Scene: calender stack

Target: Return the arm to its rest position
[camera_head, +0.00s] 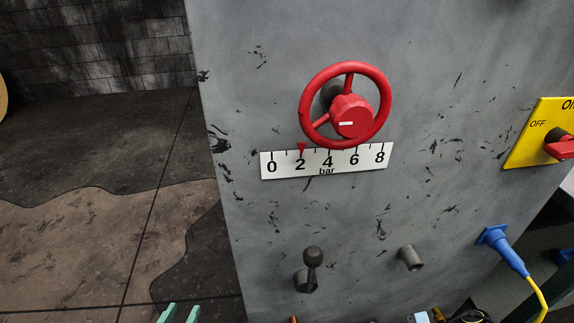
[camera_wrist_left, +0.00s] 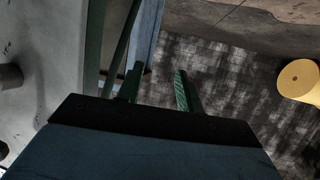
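My left gripper (camera_head: 180,314) shows only as two green fingertips at the bottom edge of the head view, left of the grey panel's lower edge. The fingers stand apart with nothing between them. In the left wrist view the left gripper (camera_wrist_left: 158,70) also shows two separate green fingers with an empty gap. It touches nothing that I can see. Most of the left arm is out of the head view. My right gripper cannot be made out in either view.
A grey panel (camera_head: 240,110) carries a red handwheel (camera_head: 385,98), a bar scale (camera_head: 315,168) with its red pointer at 2, a black-knobbed lever (camera_head: 312,257), a blue plug (camera_head: 505,250) and a yellow switch plate (camera_head: 540,125). Open floor (camera_head: 90,240) lies left. A yellow cylinder (camera_wrist_left: 300,80) is at right.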

